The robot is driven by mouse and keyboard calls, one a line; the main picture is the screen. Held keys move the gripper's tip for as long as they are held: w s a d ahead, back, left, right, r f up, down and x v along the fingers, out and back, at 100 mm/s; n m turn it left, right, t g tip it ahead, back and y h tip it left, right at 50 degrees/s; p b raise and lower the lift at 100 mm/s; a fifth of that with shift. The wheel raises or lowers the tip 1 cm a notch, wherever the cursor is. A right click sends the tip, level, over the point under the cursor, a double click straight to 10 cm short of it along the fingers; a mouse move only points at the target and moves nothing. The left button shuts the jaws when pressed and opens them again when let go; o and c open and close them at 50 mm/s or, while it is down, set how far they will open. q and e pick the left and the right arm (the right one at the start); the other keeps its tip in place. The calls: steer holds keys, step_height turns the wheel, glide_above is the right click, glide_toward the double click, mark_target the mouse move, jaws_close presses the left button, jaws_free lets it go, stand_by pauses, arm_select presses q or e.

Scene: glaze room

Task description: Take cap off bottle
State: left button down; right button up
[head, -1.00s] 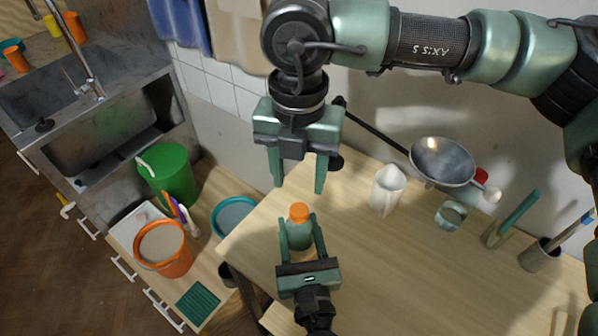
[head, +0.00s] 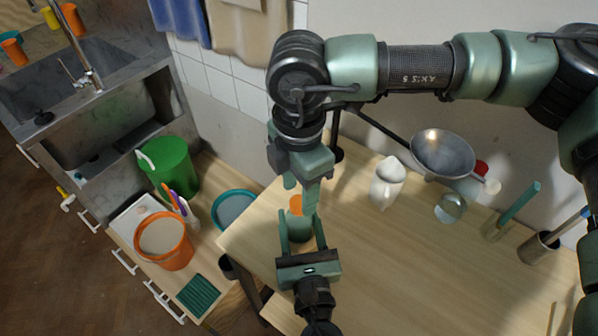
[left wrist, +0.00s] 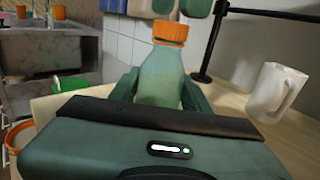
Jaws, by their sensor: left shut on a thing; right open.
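The green bottle (head: 297,228) stands upright on the wooden table near its left end. Its orange cap (head: 296,204) is on top. In the left wrist view the bottle (left wrist: 160,75) and the ribbed orange cap (left wrist: 171,32) show clearly. My left gripper (head: 300,232) is shut on the bottle's body, with one finger on each side. My right gripper (head: 301,198) is open and points down at the cap, its fingers partly covering it in the head view. In the left wrist view its fingertips (left wrist: 172,8) are just above the cap; contact cannot be told.
On the table (head: 400,270), a white jug (head: 387,184), a metal bowl (head: 442,154) on a stand and a glass jar (head: 450,207) are to the right. An orange bucket (head: 164,242) and green bucket (head: 168,168) stand lower left.

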steer(key=shift+f, duration=1.05)
